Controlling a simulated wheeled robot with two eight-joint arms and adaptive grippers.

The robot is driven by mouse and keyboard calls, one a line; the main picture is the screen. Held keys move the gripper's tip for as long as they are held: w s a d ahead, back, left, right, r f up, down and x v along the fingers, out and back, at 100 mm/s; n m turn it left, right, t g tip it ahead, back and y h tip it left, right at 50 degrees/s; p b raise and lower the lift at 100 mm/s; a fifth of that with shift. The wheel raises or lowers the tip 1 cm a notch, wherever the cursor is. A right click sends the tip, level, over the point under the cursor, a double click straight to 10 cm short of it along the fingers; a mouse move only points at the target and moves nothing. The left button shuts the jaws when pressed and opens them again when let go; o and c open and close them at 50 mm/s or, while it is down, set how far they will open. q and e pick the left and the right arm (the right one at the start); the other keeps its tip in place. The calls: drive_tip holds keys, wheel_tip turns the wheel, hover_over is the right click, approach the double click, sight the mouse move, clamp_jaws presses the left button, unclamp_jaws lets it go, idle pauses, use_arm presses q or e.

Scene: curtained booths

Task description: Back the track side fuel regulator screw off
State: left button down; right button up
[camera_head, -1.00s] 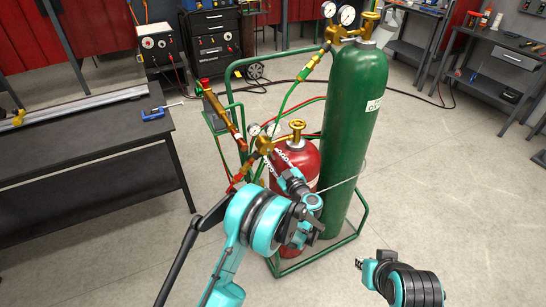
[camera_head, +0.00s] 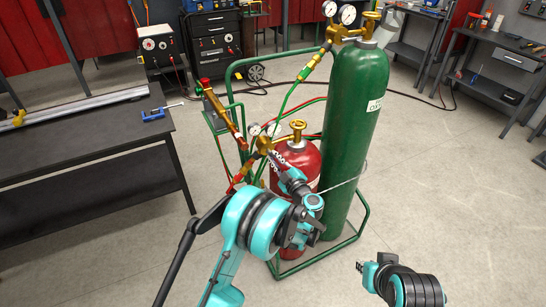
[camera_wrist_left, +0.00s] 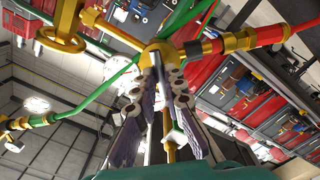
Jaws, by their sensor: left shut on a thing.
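The brass fuel regulator (camera_head: 264,145) with its small gauges sits beside the valve of the red fuel cylinder (camera_head: 311,160). My left gripper (camera_head: 274,157) reaches up to the front of this regulator. In the left wrist view its two fingers (camera_wrist_left: 163,72) come together at the brass regulator body (camera_wrist_left: 157,50). They are shut on the regulator screw, which is mostly hidden between them. A brass rod (camera_wrist_left: 168,125) shows between the fingers. My right gripper (camera_head: 360,265) is low at the right, away from the cylinders; its jaws are too small to read.
The tall green oxygen cylinder (camera_head: 352,130) stands right of the red one in a green cart (camera_head: 364,208). A brass torch (camera_head: 222,112) and hoses hang close left of the regulator. A dark table (camera_head: 85,140) with a metal track stands left. Floor at right is open.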

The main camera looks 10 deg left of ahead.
use_arm(q)
drive_tip(key=n, duration=0.3)
drive_tip(key=shift+n, duration=0.3)
drive_tip(key=shift+n, duration=1.6)
drive_tip(key=shift+n, duration=0.6)
drive_tip(key=c, duration=1.9)
unclamp_jaws()
drive_tip(key=shift+n, duration=0.3)
drive_tip(key=o, duration=0.4)
drive_tip(key=shift+c, duration=0.2)
